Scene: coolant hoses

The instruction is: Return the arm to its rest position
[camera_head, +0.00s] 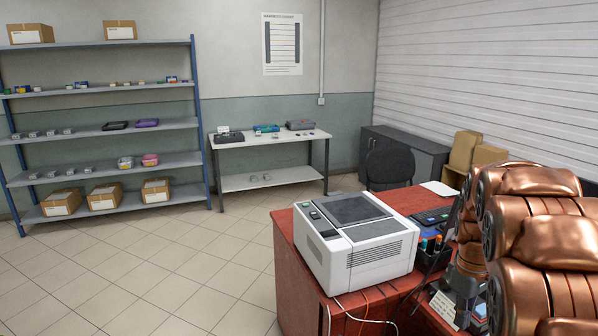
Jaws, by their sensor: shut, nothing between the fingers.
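My copper-coloured arm (545,240) fills the right side of the view, with its thick links folded close to the camera. My gripper (461,318) is a small dark shape below the narrower copper link, at the lower right over the red desk (288,262). It is shut and empty. The large links hide part of the desk and whatever lies behind them. No hose can be made out.
A white machine (372,255) stands on the desk, with cables at its front. A pen holder (431,252), a keyboard (433,216) and a small card (443,307) are close to the arm. A shelf rack (110,204) and worktable (268,181) stand behind open tiled floor.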

